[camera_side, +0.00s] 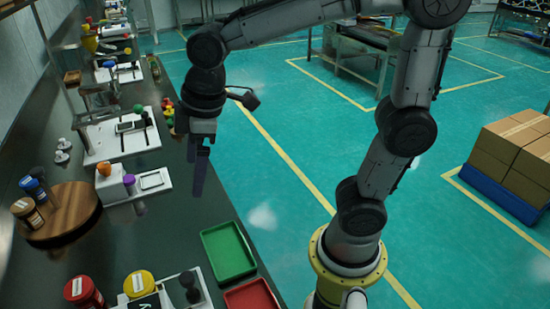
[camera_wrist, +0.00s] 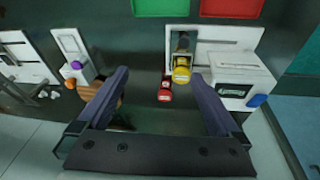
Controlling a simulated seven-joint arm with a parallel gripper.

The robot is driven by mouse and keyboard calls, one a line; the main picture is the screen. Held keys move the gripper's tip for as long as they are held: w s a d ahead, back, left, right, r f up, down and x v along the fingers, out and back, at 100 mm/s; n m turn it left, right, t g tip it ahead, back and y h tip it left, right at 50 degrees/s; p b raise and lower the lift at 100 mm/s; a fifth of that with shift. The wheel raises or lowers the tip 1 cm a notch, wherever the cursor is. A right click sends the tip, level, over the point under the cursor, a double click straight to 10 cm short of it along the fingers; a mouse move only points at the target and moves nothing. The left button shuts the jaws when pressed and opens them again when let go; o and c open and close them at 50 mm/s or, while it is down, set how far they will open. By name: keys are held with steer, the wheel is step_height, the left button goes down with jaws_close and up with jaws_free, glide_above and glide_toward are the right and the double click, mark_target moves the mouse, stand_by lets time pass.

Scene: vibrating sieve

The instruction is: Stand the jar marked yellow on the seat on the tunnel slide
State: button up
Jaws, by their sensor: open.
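The jar with a yellow lid (camera_side: 139,283) stands at the bottom of the side view, touching or just beside a white fixture. In the wrist view the yellow jar (camera_wrist: 181,70) is beyond the fingertips, in front of a white plate with a dark recess. My gripper (camera_side: 197,170) hangs above the bench's right edge, pointing down. In the wrist view my gripper (camera_wrist: 160,78) is open and empty, fingers wide apart. A white boxy unit with a blue knob (camera_wrist: 240,82) stands right of the yellow jar. I cannot tell which white fixture is the tunnel slide; its seat is not clear.
A red jar (camera_side: 83,291) stands left of the yellow one. Green (camera_side: 229,251) and red (camera_side: 252,296) trays lie along the bench edge. White fixtures with knobs line the bench farther back.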

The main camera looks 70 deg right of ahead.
steer(key=s+d+m+t, duration=0.1)
steer(key=s+d+m, duration=0.2)
steer(key=s, duration=0.3)
steer(key=s+d+m+t, duration=0.1)
steer(key=s+d+m, duration=0.3)
steer(key=s, duration=0.3)
steer(key=shift+s+d+f+m+t+h, duration=0.15)
steer(key=shift+d+f+m+t+h, duration=0.15)
steer(key=shift+f+h, duration=0.1)
